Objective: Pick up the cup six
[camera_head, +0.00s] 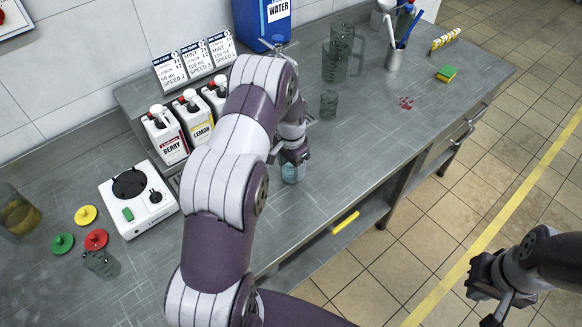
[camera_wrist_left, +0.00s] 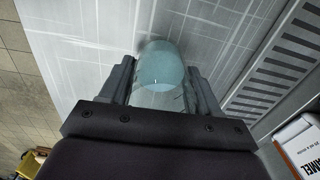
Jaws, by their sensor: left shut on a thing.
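A clear bluish cup (camera_head: 292,173) stands near the front edge of the grey bench, under my left gripper (camera_head: 293,157). In the left wrist view the same cup (camera_wrist_left: 162,66) sits between the two fingers of my left gripper (camera_wrist_left: 163,80), which is shut on it. I cannot read a number on it. Two more clear cups stand on the bench: one (camera_head: 328,104) right of my left gripper, and one (camera_head: 102,263) at the lower left. My right gripper (camera_head: 492,299) is over the floor at the lower right; its fingers are too unclear to tell open from shut.
White dispensers (camera_head: 166,134) stand behind my left arm, below three sign cards (camera_head: 195,65). A white mixer (camera_head: 138,199) and coloured lids (camera_head: 86,215) lie left. Glass jugs (camera_head: 341,55) and a tool holder (camera_head: 396,55) stand at the back right.

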